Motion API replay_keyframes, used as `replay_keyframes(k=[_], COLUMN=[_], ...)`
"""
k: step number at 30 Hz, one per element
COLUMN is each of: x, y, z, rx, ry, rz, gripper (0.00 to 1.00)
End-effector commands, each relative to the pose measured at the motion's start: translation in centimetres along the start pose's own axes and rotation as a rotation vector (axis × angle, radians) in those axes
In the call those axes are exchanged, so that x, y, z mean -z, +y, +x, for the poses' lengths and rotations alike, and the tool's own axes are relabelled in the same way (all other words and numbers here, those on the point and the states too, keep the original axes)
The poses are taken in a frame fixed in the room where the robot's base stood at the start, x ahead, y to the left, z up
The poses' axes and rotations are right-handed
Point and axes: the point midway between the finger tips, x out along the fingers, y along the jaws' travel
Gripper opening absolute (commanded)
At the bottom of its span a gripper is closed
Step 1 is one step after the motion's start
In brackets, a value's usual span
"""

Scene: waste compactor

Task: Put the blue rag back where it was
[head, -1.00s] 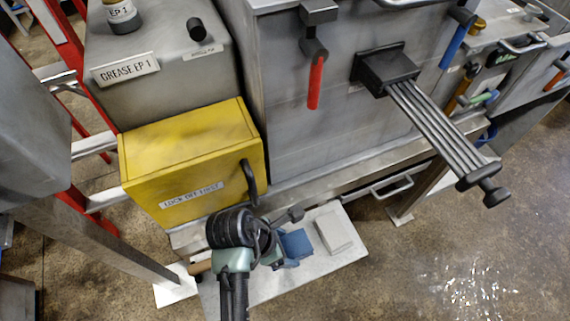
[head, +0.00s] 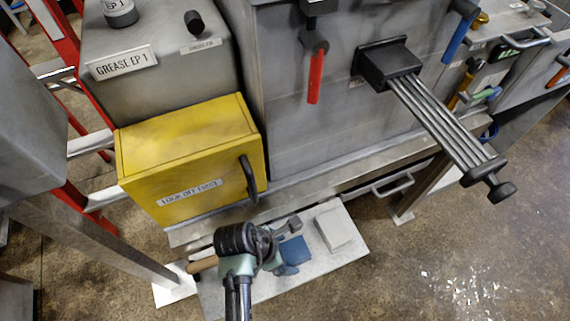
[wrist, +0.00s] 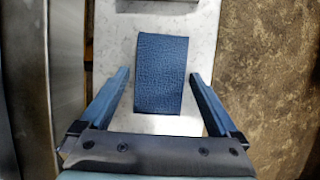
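The blue rag (head: 295,250) lies on the pale low shelf (head: 345,262) below the machine, between a light grey block and my gripper. In the wrist view the rag (wrist: 161,75) looks flat and roughly rectangular, with bare shelf on both sides of it. My gripper (wrist: 160,76) is open, with its blue fingers wide apart on either side of the rag's near part and no contact visible. In the head view my gripper (head: 286,268) is just in front of the rag, partly hidden by my wrist.
The light grey block (head: 334,228) sits on the shelf right of the rag. A wooden handle (head: 203,264) shows left of my wrist. The yellow lock-off box (head: 190,160) and the machine's steel front (head: 350,130) rise behind. Open floor (head: 460,260) lies to the right.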

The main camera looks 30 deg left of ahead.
Motion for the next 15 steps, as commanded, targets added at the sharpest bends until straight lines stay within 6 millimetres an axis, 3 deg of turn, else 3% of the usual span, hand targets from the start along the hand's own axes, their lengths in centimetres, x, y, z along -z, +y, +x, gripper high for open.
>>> replay_keyframes(k=[9,15], x=[-0.1,-0.2], y=[0.0,0.1], z=[-0.3,-3.5], rx=[-0.001,-0.003], ry=[0.0,-0.001], rz=[0.0,-0.001], gripper=[1.0,1.0])
